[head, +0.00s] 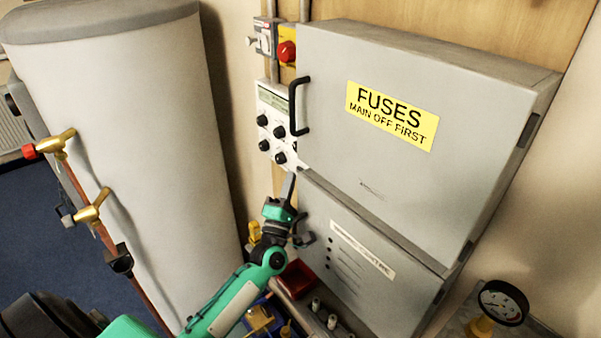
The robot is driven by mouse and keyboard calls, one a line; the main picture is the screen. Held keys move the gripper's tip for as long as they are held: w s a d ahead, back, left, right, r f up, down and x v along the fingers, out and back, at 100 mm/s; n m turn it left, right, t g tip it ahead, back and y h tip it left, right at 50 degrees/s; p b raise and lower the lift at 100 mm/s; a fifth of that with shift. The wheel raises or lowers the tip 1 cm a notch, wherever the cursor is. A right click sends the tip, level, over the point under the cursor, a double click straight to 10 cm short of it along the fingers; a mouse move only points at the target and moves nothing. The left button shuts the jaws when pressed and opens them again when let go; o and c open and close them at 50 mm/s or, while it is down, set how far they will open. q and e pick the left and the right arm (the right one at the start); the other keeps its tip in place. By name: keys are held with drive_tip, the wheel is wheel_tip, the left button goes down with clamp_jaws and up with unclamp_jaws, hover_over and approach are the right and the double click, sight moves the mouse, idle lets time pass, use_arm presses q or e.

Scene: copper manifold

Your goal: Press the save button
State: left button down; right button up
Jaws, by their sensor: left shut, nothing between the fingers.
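A pale control panel (266,123) with a small display and several black knobs is on the wall, left of the fuse cabinet. Its right part is hidden behind the cabinet. I cannot make out which control is the save button; it may be hidden or too small to tell. My left gripper (289,182) is shut and empty. Its fingers point up, just below the lowest knobs of the panel. I cannot tell whether the tips touch anything. My right gripper is not in view.
The grey fuse cabinet (372,185) with a black handle (299,106) juts out close right of the panel. A lower grey box (365,280) is under it. A red knob switch (287,51) is above. A large pale cylinder (150,130) with brass valves stands left.

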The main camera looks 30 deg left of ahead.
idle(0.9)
use_arm(q)
drive_tip(key=shift+w, duration=0.2)
idle(0.3)
drive_tip(key=shift+w+d, duration=0.1)
drive_tip(key=shift+w, duration=0.05)
drive_tip(key=shift+w+d+r+b, duration=0.1)
drive_tip(key=shift+w+b, duration=0.15)
drive_tip(key=shift+b, duration=0.05)
idle(0.8)
drive_tip(key=shift+r, duration=0.15)
idle(0.5)
drive_tip(key=shift+s+d+f, duration=0.1)
drive_tip(key=shift+d+f, duration=0.05)
drive_tip(key=shift+f, duration=0.2)
idle(0.3)
